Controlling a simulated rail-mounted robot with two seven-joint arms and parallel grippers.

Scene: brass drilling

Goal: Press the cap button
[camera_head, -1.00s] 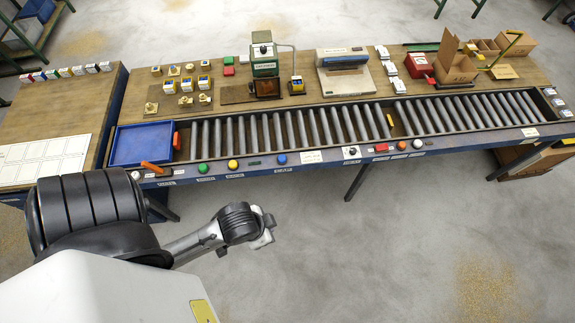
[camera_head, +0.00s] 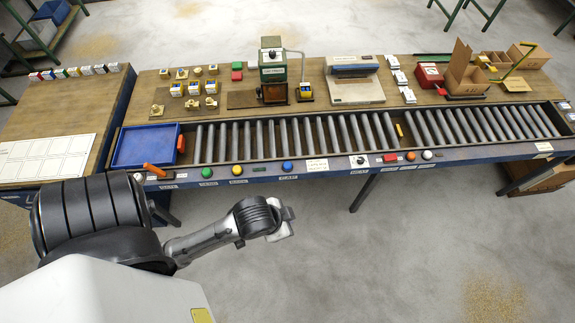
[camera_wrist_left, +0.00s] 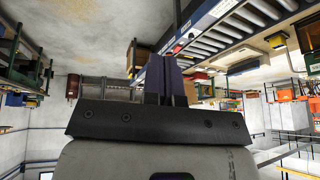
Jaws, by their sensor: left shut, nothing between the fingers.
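A row of buttons runs along the front rail of the conveyor bench in the head view: green (camera_head: 206,172), yellow (camera_head: 237,169), blue (camera_head: 287,167), red (camera_head: 390,157), orange (camera_head: 410,156) and white (camera_head: 427,155). Their labels are too small to read, so I cannot tell which is the cap button. My left gripper (camera_head: 288,222) is in front of the bench, below the blue button in the picture and apart from all buttons. In the left wrist view its fingers (camera_wrist_left: 167,78) are together and empty. My right gripper is not in view.
The roller conveyor (camera_head: 290,134) lies behind the buttons, with a blue tray (camera_head: 146,147) at its left end. An orange lever (camera_head: 153,169) and a dark knob (camera_head: 360,160) share the front rail. A green press (camera_head: 272,67) stands behind. The floor before the bench is clear.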

